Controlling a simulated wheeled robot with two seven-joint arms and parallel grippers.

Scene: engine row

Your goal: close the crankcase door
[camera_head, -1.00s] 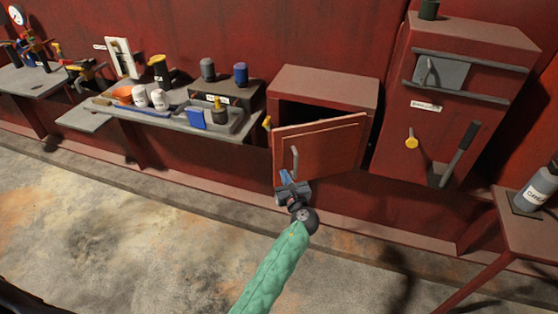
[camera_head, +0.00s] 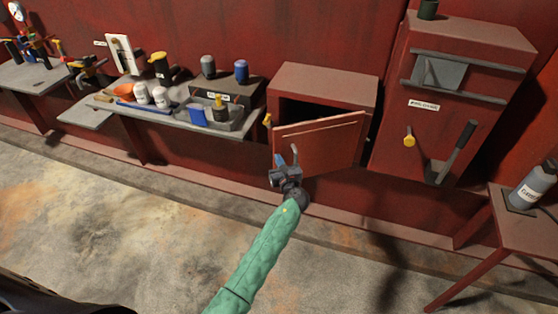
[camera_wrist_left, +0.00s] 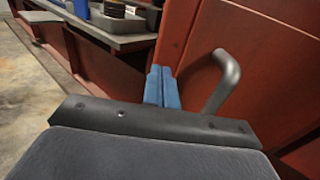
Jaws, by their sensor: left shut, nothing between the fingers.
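The red crankcase door (camera_head: 325,142) stands ajar, with a dark gap along its top and left side. It is hinged on the right of the red crankcase box (camera_head: 325,87). A grey bar handle (camera_head: 295,154) is near the door's left edge; it also shows in the left wrist view (camera_wrist_left: 226,80). My left gripper (camera_head: 283,163) is at the door's lower left, in front of the handle. Its blue fingers (camera_wrist_left: 162,88) are shut with nothing between them, just left of the handle; whether they touch the door I cannot tell. My right gripper is out of view.
A yellow-knobbed latch (camera_head: 267,120) is at the box's left side. A workbench (camera_head: 180,121) with bottles and trays stands left. A red cabinet with a lever (camera_head: 455,150) is right, beside a table with a grey bottle (camera_head: 533,187). The floor in front is clear.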

